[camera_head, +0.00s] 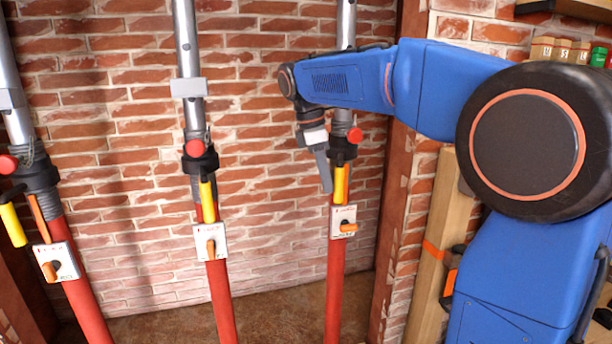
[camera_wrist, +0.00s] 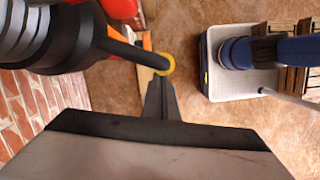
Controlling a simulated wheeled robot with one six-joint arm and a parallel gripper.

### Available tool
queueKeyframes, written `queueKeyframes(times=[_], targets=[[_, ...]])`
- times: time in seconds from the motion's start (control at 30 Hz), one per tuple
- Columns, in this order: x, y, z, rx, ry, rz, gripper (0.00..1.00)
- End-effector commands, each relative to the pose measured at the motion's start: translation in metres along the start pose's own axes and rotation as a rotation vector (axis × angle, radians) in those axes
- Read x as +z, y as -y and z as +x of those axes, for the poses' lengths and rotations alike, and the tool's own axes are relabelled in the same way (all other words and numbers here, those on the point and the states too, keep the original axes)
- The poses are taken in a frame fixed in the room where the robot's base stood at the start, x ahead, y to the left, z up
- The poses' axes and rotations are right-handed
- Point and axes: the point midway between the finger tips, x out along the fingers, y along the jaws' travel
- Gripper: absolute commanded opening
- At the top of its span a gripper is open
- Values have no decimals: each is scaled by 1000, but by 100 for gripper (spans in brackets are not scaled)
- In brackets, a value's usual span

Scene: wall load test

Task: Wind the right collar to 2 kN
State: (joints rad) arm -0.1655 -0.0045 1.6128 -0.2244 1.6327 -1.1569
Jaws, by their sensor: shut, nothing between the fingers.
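The right prop has a grey upper tube (camera_head: 346,25) and a red lower tube (camera_head: 335,290). Its black collar (camera_head: 343,149) carries a yellow-ended handle (camera_head: 340,184) pointing toward the camera and down. A white plate with an orange pointer (camera_head: 348,227) sits below the collar; its marks are too small to read. My gripper (camera_head: 326,187) is shut and empty, just left of the handle. In the wrist view the collar (camera_wrist: 60,45) is at upper left and the handle's yellow end (camera_wrist: 164,65) lies right by my fingertips (camera_wrist: 160,82). I cannot tell whether they touch.
The middle prop (camera_head: 217,270) and the leaning left prop (camera_head: 85,300) have similar collars, handles and plates. A brick wall (camera_head: 270,120) stands close behind. A brown post (camera_head: 389,190) and a wooden beam (camera_head: 437,240) stand to the right. The floor between the props is clear.

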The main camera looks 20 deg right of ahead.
Motion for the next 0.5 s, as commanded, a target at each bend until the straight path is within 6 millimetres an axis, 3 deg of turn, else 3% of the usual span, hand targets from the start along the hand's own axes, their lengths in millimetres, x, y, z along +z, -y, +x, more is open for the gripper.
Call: queueKeyframes(times=[0.5], targets=[[21,8,5,16,0,-64,0]])
